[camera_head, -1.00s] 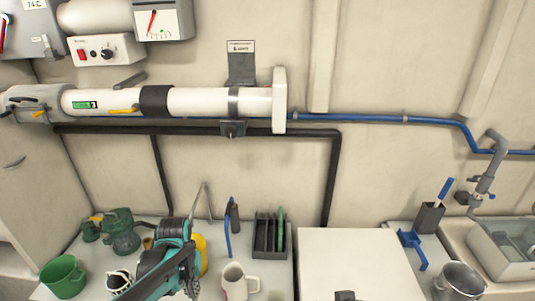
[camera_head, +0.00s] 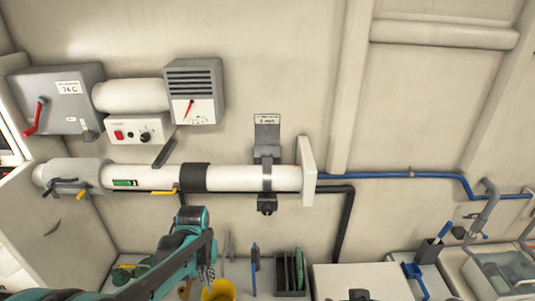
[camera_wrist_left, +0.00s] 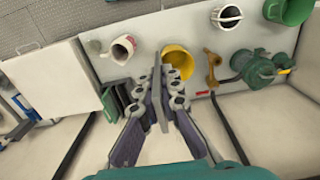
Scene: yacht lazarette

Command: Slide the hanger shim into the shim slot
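My left gripper (camera_wrist_left: 160,95) is shut on a thin grey plate, the hanger shim (camera_wrist_left: 157,112), which stands edge-on between the fingers in the left wrist view. In the head view the left gripper (camera_head: 209,273) is low, in front of the yellow jug, and the shim is hard to make out there. The pipe hanger has a grey labelled wall plate (camera_head: 267,135), a strap around the white pipe and a dark block (camera_head: 267,204) below. The shim slot itself is too small to make out. The shim is well away from the hanger. My right gripper is not in view.
A white pipe (camera_head: 235,177) runs along the wall with yellow levers and a white end flange (camera_head: 306,171). Below stand a yellow jug (camera_head: 219,291) and a dark rack with green plates (camera_head: 291,275). A blue hose (camera_head: 395,175) runs right. The wall below the hanger is fairly clear.

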